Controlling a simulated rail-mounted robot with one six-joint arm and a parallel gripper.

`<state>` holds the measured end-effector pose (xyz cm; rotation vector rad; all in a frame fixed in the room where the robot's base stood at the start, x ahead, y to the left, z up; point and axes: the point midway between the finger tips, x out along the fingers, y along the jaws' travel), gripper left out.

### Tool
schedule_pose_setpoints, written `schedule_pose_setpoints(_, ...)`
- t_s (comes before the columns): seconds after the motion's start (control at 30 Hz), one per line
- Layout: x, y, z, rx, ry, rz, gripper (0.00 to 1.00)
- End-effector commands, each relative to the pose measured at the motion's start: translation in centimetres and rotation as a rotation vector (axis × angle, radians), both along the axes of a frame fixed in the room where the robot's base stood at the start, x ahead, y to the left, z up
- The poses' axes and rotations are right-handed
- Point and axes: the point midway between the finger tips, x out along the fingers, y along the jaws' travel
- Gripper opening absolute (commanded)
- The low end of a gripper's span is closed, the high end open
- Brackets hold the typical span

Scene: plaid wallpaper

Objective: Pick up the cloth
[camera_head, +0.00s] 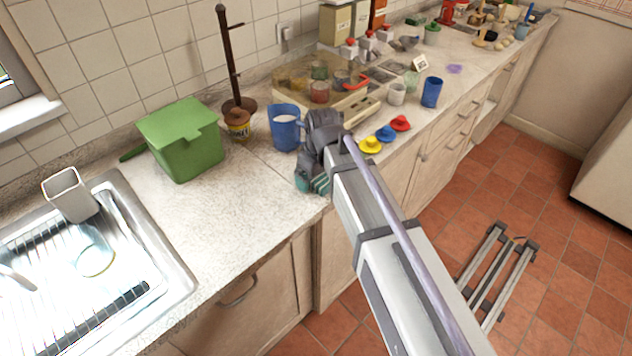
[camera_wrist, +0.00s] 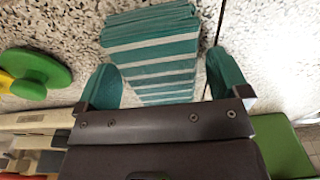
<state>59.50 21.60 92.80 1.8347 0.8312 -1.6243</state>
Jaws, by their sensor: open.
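The cloth (camera_wrist: 152,48) is teal with pale stripes and looks folded in layers. In the wrist view it lies on the speckled counter, between and beyond the two teal fingers of my gripper (camera_wrist: 166,82). The fingers stand apart, one on each side of the cloth's near part, which is partly hidden by the gripper body. In the head view my gripper (camera_head: 312,182) is low over the counter's front edge, right of the sink. There the cloth is mostly hidden behind the gripper; I cannot tell whether the fingers touch it.
A blue pitcher (camera_head: 285,128) stands just left of my gripper. A green bin (camera_head: 181,140) is farther left, near the sink (camera_head: 165,262). Yellow (camera_head: 370,145), blue and red lidlike pieces lie to the right. The counter between sink and gripper is clear.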

Motion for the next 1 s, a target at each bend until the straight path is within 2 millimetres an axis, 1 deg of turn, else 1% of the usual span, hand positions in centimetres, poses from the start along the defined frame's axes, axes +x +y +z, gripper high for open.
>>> schedule_pose_setpoints(0.03,0.0,0.0,0.1,0.0,0.0,0.0,0.91)
schedule_pose_setpoints(0.07,0.0,0.0,0.1,0.0,0.0,0.0,0.88)
schedule_pose_setpoints(0.57,0.0,0.0,0.1,0.0,0.0,0.0,0.4)
schedule_pose_setpoints(0.77,0.0,0.0,0.2,0.0,0.0,0.0,0.4)
schedule_pose_setpoints(0.83,0.0,0.0,0.6,0.0,0.0,0.0,0.4)
schedule_pose_setpoints(0.93,0.0,0.0,2.1,0.0,0.0,0.0,0.4)
schedule_pose_setpoints(1.0,0.0,0.0,3.7,0.0,0.0,0.0,0.4)
